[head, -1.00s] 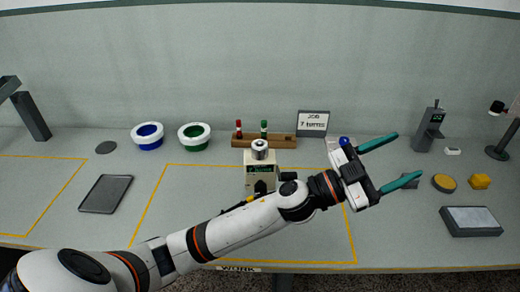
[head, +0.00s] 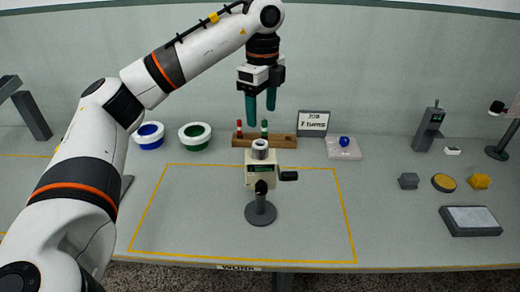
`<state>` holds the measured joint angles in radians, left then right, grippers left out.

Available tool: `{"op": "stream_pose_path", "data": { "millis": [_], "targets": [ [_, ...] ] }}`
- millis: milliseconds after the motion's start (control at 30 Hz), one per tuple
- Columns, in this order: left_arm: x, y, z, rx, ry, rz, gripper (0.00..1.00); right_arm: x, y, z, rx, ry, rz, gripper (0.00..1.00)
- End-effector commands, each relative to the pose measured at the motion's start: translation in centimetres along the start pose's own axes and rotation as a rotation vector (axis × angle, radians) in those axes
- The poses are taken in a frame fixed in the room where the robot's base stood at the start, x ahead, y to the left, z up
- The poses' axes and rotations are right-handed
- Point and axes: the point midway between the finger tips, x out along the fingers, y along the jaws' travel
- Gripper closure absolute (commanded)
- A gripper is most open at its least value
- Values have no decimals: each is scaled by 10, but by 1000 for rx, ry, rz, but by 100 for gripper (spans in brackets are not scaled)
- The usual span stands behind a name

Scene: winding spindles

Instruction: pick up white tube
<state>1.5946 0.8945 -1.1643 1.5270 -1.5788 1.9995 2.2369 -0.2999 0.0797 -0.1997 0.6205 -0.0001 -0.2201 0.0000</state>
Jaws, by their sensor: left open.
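No separate white tube can be made out for sure. A short silvery-white cylinder (head: 260,149) stands upright on top of the cream winding device (head: 262,177), whose round dark base rests on the table. A wooden rack (head: 284,142) behind it holds an upright red piece (head: 239,129) and an upright green piece (head: 264,127), both with pale lower parts. My left gripper (head: 260,116) points down, open and empty, with teal fingers above the rack area. One finger appears near the green piece; whether they touch I cannot tell. My right gripper is out of view.
A blue bowl (head: 150,141) and a green bowl (head: 194,143), both white-rimmed, stand left of the rack. A sign (head: 313,123) and a blue ball on a pale pad (head: 341,152) stand right. The yellow-outlined area around the device is otherwise clear.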

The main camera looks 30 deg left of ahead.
Motion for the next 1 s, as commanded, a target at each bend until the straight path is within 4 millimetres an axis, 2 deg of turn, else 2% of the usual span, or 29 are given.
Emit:
{"op": "stream_pose_path", "data": {
  "millis": [33, 200, 467, 700, 833, 1000],
  "targets": [
    [13, -1, 0, 3, -1, -6, 35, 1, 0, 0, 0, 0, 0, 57],
    [38, -1, 0, 4, -2, -4, 35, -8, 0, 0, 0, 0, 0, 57],
    [60, -1, 0, 6, -3, -2, 35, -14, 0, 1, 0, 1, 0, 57],
    [95, -2, -4, 8, -4, -4, 35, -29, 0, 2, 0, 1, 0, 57],
    [105, -2, -3, 8, -5, 0, 35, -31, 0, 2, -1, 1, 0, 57],
    [107, -1, -3, 8, -5, 0, 35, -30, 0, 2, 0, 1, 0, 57]
  ]
}}
